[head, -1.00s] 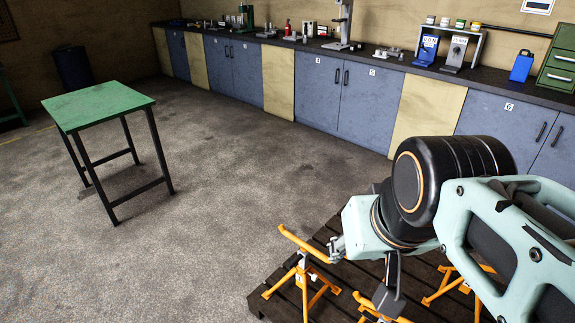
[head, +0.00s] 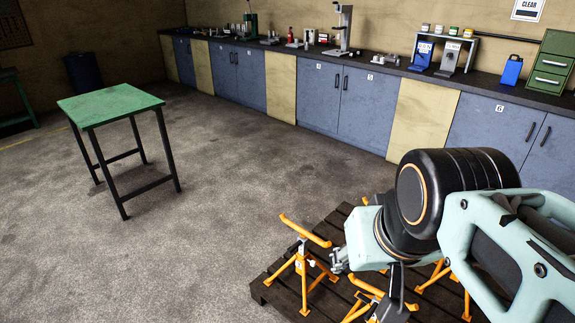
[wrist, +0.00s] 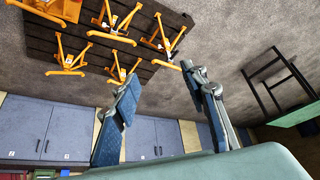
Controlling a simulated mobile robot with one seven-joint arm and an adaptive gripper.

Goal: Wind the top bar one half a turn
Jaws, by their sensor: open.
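Several orange stands sit on a dark slatted pallet (head: 262,291). The leftmost stand (head: 303,273) in the head view has three splayed legs and a slanted orange top bar (head: 305,230). My gripper (head: 364,282) is just right of that stand, its near finger a little below the bar's right end. In the wrist view my gripper (wrist: 159,77) has its fingers spread with nothing between them. Orange stands, one of them (wrist: 68,58) at upper left, show beyond the fingertips. My arm hides part of the pallet in the head view. I cannot tell which stand the task means.
A green-topped table (head: 110,104) stands on the left with open floor (head: 190,250) around it. A long workbench with blue cabinets (head: 335,100) runs along the back wall, carrying tools, a blue can (head: 511,70) and a green drawer unit (head: 550,62).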

